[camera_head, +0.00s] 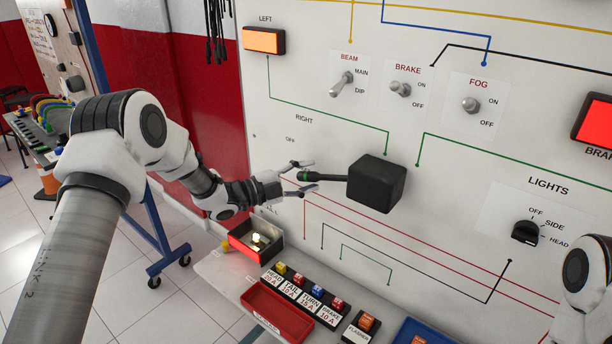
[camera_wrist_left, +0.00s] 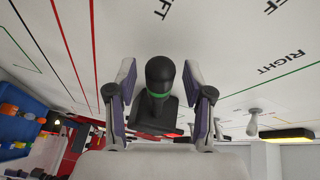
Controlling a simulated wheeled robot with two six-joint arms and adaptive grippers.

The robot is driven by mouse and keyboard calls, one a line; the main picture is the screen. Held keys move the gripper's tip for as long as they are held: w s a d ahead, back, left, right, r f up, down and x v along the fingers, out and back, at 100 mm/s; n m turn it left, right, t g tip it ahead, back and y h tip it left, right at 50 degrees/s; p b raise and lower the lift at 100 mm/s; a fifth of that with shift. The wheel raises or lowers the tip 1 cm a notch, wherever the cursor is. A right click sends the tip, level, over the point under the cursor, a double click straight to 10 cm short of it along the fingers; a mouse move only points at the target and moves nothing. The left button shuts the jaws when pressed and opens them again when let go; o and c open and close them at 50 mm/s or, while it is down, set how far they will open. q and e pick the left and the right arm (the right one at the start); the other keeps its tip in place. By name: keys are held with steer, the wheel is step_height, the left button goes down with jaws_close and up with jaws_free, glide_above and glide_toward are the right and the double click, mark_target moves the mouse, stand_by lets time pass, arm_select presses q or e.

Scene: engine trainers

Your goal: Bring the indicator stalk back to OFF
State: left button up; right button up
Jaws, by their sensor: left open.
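The indicator stalk (camera_head: 328,178) is a thin black rod with a green ring and a dark knob. It sticks out to the left from a black box (camera_head: 376,184) on the white panel. My left gripper (camera_head: 303,177) is open, with one finger above and one below the stalk's tip. In the left wrist view the knob (camera_wrist_left: 160,72) lies between the two open fingers (camera_wrist_left: 159,88), with a gap on both sides. My right gripper is out of view.
The amber LEFT lamp (camera_head: 264,40) looks lit. BEAM (camera_head: 342,84), BRAKE (camera_head: 400,88) and FOG (camera_head: 471,104) switches stand above, and the LIGHTS knob (camera_head: 525,232) is at right. A fuse row (camera_head: 306,293) and red tray (camera_head: 282,312) lie on the shelf below.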

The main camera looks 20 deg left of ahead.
mark_target(324, 156)
arm_select(q)
jaws_close()
steer(key=shift+a+r+m+g+y, duration=0.2)
steer(key=shift+r+m+y, duration=0.2)
steer(key=shift+r+m, duration=0.7)
steer(key=shift+a+r+m+g+y, duration=0.15)
steer(key=shift+r+m+y, duration=0.4)
steer(key=shift+r, duration=0.8)
steer(key=shift+c, duration=1.6)
jaws_free()
steer(key=shift+h, duration=0.25)
steer(key=o, duration=0.3)
steer(key=shift+w+d, duration=0.1)
steer(key=shift+d, duration=0.25)
steer(key=shift+a, duration=0.3)
steer(key=v, duration=1.1)
steer(key=shift+s+r, duration=0.15)
steer(key=shift+s, duration=0.2)
